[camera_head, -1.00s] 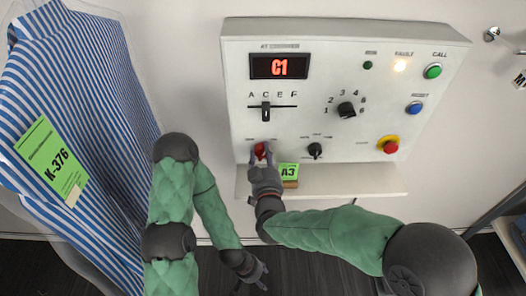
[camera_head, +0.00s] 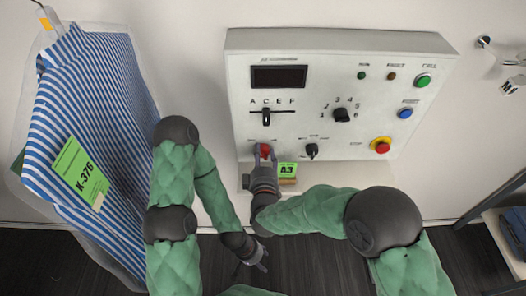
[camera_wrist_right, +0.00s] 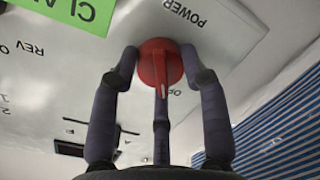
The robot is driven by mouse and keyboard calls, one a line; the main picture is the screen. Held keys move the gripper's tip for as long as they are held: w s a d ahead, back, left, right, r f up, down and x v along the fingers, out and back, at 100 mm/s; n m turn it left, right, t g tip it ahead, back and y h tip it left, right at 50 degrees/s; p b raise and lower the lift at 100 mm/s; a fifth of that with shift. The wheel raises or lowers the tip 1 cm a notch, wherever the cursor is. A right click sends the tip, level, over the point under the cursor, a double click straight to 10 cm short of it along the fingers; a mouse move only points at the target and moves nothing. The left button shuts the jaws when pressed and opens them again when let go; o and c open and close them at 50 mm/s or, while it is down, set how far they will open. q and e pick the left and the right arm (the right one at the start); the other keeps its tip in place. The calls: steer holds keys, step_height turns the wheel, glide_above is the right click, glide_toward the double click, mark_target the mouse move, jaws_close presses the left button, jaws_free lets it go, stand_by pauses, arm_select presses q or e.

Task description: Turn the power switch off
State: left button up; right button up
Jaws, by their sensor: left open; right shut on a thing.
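The red power switch (camera_head: 264,149) is at the lower left of the white control panel (camera_head: 300,125). My right gripper (camera_head: 264,157) is shut on it from below. In the right wrist view the round red switch (camera_wrist_right: 158,62) sits between the fingers (camera_wrist_right: 161,75), beside the word POWER, and its ridge runs toward the palm. The panel's display (camera_head: 279,77) is dark. The fault lamp (camera_head: 392,76) is unlit. My left gripper (camera_head: 257,258) is open and empty, low in front of the panel.
A clear bag with a blue-striped garment and green tag K-376 (camera_head: 79,172) hangs at the left. A green A3 tag (camera_head: 287,170) is beside my right gripper. The panel also carries a slider (camera_head: 266,117), dials and a red stop button (camera_head: 382,147).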

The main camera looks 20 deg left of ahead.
steer(key=shift+n+p, duration=0.6)
steer(key=shift+n, duration=0.5)
steer(key=o, duration=1.2)
steer(key=shift+c, duration=0.2)
steer(key=v, duration=1.2)
steer(key=shift+a+f, duration=0.1)
steer(key=shift+a, duration=0.05)
